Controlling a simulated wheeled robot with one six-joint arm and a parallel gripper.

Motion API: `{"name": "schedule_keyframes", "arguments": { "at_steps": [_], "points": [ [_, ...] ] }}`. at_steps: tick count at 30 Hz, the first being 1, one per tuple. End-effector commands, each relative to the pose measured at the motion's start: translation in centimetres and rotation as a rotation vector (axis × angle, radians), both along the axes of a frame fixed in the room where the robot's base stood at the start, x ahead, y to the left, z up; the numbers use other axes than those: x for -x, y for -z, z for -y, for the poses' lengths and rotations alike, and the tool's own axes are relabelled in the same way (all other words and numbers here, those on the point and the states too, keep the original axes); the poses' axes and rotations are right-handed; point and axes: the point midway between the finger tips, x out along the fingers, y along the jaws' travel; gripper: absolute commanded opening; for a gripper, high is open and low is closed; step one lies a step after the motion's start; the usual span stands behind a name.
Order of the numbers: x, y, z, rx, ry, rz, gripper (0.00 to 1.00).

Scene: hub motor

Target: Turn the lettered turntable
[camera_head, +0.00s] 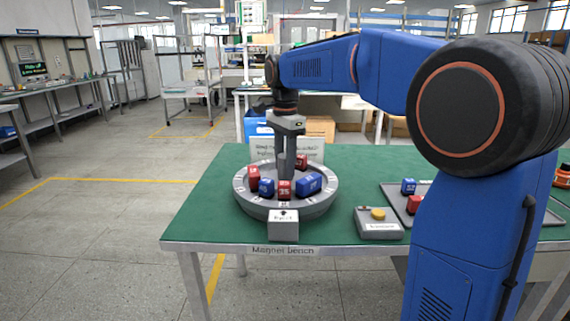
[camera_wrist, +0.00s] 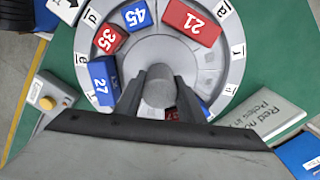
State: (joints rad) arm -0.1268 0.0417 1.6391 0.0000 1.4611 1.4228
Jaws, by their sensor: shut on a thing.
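The grey round turntable (camera_head: 322,203) sits on the green bench, with letter labels around its rim. It fills the middle of the wrist view (camera_wrist: 86,40). Red and blue numbered blocks lie in its ring, among them a red 21 (camera_wrist: 192,22), a blue 45 (camera_wrist: 137,16), a red 35 (camera_wrist: 109,39) and a blue 27 (camera_wrist: 102,80). A grey central knob (camera_wrist: 158,92) stands in the middle. My gripper (camera_wrist: 160,82) points down over the centre, its fingers shut on either side of the knob. A red block is partly hidden behind the fingers.
A white labelled box (camera_head: 284,226) stands at the turntable's front. A grey box with a yellow button (camera_head: 379,224) is to its right. A tray (camera_head: 397,206) with blue and red blocks lies further right. A sign (camera_wrist: 265,110) stands behind. The bench's left side is clear.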

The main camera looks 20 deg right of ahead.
Motion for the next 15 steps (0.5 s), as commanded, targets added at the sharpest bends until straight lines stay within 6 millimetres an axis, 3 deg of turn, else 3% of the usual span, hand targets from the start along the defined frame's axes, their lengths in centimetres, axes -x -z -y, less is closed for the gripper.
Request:
{"name": "schedule_keyframes", "arguments": {
  "at_steps": [2,3,5,15],
  "points": [
    [-0.06,-0.1,0.02,0.0,0.0,0.003,0.0],
    [-0.06,-0.1,0.02,0.0,0.0,0.003,0.4],
    [-0.06,-0.09,0.02,0.0,0.0,0.003,0.54],
    [-0.04,-0.2,0.0,-0.001,-0.001,0.002,0.54]
  ]
}}
